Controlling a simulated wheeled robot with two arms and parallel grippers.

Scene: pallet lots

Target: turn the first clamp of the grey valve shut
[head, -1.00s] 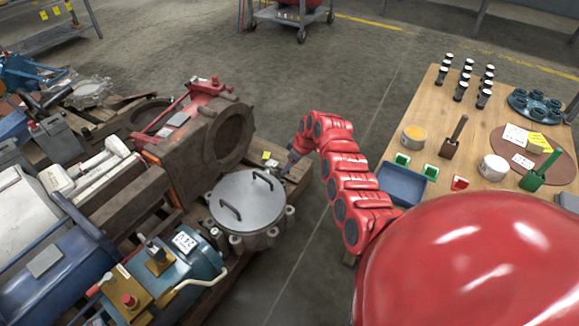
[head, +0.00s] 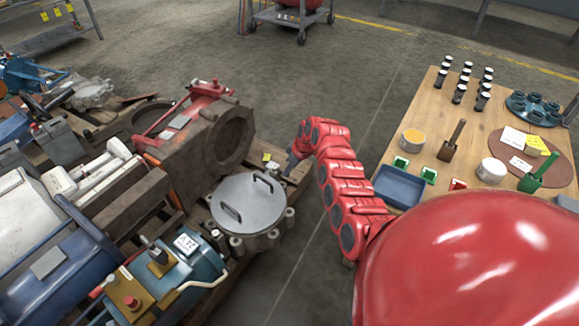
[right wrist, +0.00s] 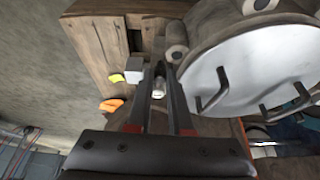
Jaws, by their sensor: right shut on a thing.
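The grey valve (head: 245,213) stands on the wooden pallet in the head view, with a flat round silver lid carrying two dark handles. Pale round clamps (head: 290,213) sit around its rim. My right gripper (head: 290,171) reaches in at the valve's far right side. In the right wrist view the right gripper (right wrist: 160,75) has its two dark fingers shut on a small pale clamp (right wrist: 159,87) beside the lid (right wrist: 240,75). The fingers partly hide this clamp, and I cannot tell how far it is turned. My left gripper is not in view.
A rusty brown valve body (head: 222,145) stands close behind the grey valve. A blue pump (head: 195,265) sits close in front. A yellow tag (right wrist: 117,78) and an orange tag (right wrist: 111,105) lie near the gripper. A wooden table (head: 455,125) with parts is at right.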

